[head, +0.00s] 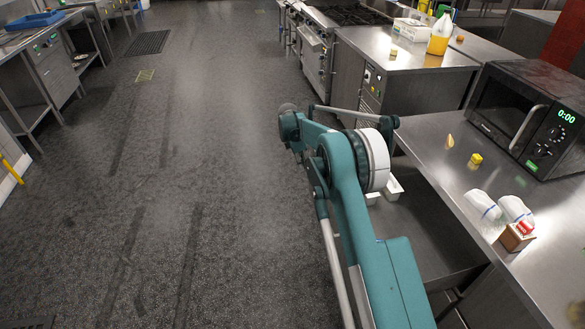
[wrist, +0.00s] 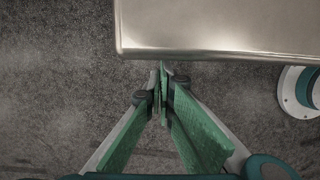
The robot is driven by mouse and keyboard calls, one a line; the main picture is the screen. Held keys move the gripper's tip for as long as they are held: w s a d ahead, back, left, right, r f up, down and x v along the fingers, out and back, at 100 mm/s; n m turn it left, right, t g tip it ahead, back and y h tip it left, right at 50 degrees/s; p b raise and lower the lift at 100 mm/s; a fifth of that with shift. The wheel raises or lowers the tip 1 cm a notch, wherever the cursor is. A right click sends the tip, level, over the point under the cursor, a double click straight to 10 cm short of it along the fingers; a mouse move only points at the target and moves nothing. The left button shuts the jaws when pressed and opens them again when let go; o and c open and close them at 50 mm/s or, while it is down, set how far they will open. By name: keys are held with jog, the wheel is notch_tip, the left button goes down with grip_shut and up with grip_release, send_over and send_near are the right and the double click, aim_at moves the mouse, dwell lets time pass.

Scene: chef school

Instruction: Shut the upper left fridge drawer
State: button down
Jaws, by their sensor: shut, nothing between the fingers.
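My gripper (wrist: 163,72) is shut and empty in the wrist view, its green fingers together. The fingertips are at the near edge of a smooth metal panel (wrist: 220,28) with a rounded corner. I cannot tell whether they touch it, or whether this panel is the drawer. In the head view a steel unit with a control panel and drawer fronts (head: 370,88) stands beyond my arm. My arm covers part of its front, so how far the upper left drawer stands out is unclear. The gripper itself cannot be made out in the head view.
A steel counter (head: 455,185) on the right holds a microwave (head: 530,115), a yellow block (head: 475,160) and small packages. White containers (head: 394,189) sit below it, beside my arm. A yellow jug (head: 440,35) stands on the unit. The floor (head: 190,150) to the left is clear.

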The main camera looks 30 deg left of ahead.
jog(key=w+d, duration=2.8)
jog(key=shift+w+d+p, duration=0.3)
jog(key=shift+d+p, duration=0.1)
jog(key=shift+w+d+r, duration=0.1)
jog(key=shift+d, duration=0.05)
jog(key=s+a+r+p, duration=0.1)
jog(key=s+a+r, duration=0.4)
jog(key=r, duration=0.4)
jog(key=shift+a+r+p, duration=0.25)
jog(key=shift+a+p, duration=0.05)
jog(key=shift+s, duration=0.1)
